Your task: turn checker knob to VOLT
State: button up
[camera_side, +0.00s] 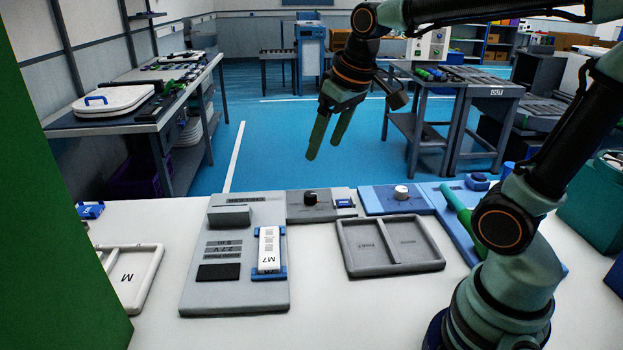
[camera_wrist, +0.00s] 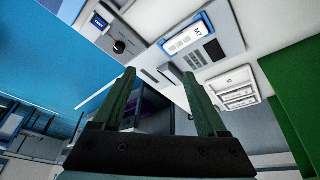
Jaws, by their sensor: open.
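A black knob (camera_side: 310,198) stands on a small grey unit (camera_side: 293,213) at the back of the white table. It also shows in the wrist view (camera_wrist: 119,46). A white knob (camera_side: 401,191) is on the blue unit (camera_side: 372,202) to its right. Markings around both knobs are too small to read, so I cannot tell where either points. My gripper (camera_side: 322,150) is open and empty, with two green fingers pointing down. It is in the air above the far side of the table, apart from both knobs. The fingers also show in the wrist view (camera_wrist: 160,74).
A grey panel (camera_side: 195,285) bears a white block marked M7 (camera_side: 269,250) in a blue holder. A two-compartment grey tray (camera_side: 375,268) lies right of it. A white tray marked M (camera_side: 152,282) is at left. A green wall (camera_side: 60,200) bounds the left side.

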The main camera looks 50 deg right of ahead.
jog(key=w+d+f+g, duration=0.25)
jog(key=w+d, duration=0.35)
jog(key=w, duration=0.4)
jog(key=g, duration=0.2)
send_near(310, 194)
jog(key=f, duration=0.9)
jog(key=shift+s+d, duration=0.2)
jog(key=shift+c, duration=0.3)
grip_shut()
